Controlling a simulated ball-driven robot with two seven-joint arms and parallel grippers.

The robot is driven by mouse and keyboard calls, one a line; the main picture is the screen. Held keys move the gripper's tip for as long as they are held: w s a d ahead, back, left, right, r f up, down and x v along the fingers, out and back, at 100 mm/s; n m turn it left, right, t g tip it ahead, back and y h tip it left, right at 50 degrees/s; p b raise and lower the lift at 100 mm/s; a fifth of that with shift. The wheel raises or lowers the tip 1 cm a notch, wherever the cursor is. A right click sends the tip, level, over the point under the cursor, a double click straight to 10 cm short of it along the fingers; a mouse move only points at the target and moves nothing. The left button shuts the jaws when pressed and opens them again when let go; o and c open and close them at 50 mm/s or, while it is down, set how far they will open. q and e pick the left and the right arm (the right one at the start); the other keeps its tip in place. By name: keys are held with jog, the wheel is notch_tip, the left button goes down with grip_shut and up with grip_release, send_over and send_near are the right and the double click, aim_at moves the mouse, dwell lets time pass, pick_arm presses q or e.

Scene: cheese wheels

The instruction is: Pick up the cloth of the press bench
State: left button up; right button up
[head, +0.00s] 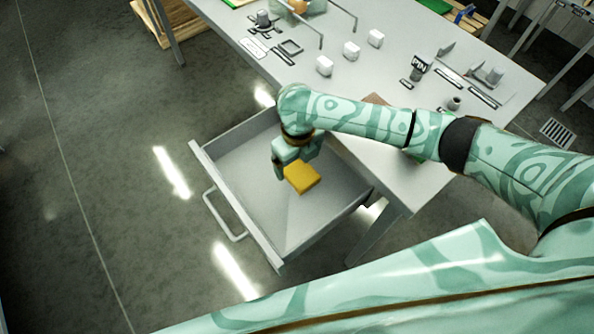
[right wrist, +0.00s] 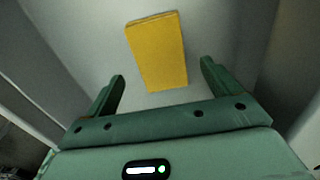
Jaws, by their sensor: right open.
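A yellow folded cloth (head: 302,178) lies flat in the open grey drawer (head: 268,232) of the bench. It also shows in the right wrist view (right wrist: 158,52), beyond and between the fingertips. My right gripper (head: 292,170) is over the drawer, just beside the cloth in the head view. In the right wrist view my right gripper (right wrist: 162,82) is open, with nothing between its fingers. The gap between fingers and cloth is hard to judge. My left gripper is not in view.
The grey bench top (head: 400,80) stands above and behind the drawer. It carries several white blocks (head: 351,51), a black-labelled stand (head: 420,66) and small metal parts. The drawer walls surround the cloth. The dark floor (head: 90,200) at left is clear.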

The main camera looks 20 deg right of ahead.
aim_at(298, 169)
jog(key=f+b, duration=0.1)
jog(key=f, duration=0.1)
jog(key=f+b, duration=0.1)
jog(key=f, duration=0.1)
jog(key=shift+w+f, duration=0.2)
jog(key=shift+f, duration=0.1)
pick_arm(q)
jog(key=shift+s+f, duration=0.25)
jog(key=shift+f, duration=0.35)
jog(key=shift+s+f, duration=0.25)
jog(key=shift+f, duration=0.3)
pick_arm(e)
jog(key=shift+r, duration=0.2)
jog(key=c, duration=1.1)
jog(key=shift+o, duration=0.2)
